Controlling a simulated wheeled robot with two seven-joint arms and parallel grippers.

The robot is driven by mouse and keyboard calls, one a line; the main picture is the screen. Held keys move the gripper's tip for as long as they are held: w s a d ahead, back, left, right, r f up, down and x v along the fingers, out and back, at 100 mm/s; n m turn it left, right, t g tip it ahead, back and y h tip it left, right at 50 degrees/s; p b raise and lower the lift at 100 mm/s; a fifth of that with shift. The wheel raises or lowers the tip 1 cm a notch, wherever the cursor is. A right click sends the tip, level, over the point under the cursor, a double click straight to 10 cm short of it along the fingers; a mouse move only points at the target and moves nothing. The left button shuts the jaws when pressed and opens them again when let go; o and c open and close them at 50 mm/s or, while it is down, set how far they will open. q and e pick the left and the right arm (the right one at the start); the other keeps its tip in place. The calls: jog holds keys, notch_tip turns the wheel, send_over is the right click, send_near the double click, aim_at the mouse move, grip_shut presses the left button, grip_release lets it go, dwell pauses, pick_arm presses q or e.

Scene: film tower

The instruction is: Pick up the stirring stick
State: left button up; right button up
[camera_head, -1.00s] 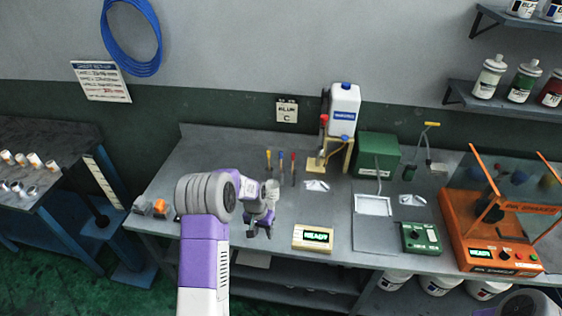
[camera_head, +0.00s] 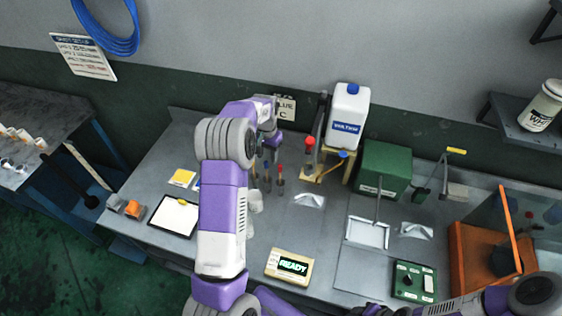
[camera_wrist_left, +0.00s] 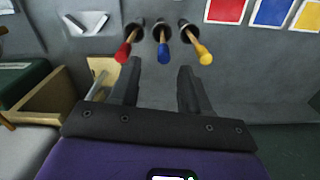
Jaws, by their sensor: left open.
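Three sticks with coloured handles stand in small dark holders on the grey bench; which one is the stirring stick I cannot tell. In the left wrist view the handles are red (camera_wrist_left: 122,53), blue (camera_wrist_left: 164,53) and yellow (camera_wrist_left: 204,54). The head view shows the red one (camera_head: 280,171), with the others partly hidden by my arm. My left gripper (camera_head: 268,146) is open above and behind the sticks. In the left wrist view its fingers (camera_wrist_left: 160,68) point toward the blue handle, with nothing between them. The right arm shows at the bottom right; its fingers are not clear.
A white jug (camera_head: 348,115) on a wooden stand and a green box (camera_head: 386,168) stand to the right of the sticks. A READY display (camera_head: 289,267) sits near the front edge. Coloured cards (camera_wrist_left: 271,12) and a white-topped board (camera_head: 173,215) lie left of my arm.

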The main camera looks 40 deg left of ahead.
aim_at(266, 168)
pick_arm(q)
jog(key=shift+s+f, duration=0.75)
jog(key=shift+f, duration=0.15)
jog(key=f, duration=0.1)
jog(key=f+p, duration=0.1)
jog(key=f, duration=0.3)
jog(key=shift+w+a+f, duration=0.1)
jog(key=shift+w, duration=0.2)
pick_arm(e)
jog(key=shift+s+r, duration=0.5)
jog(key=shift+r, duration=0.35)
pick_arm(q)
jog(key=shift+c, duration=0.3)
grip_shut()
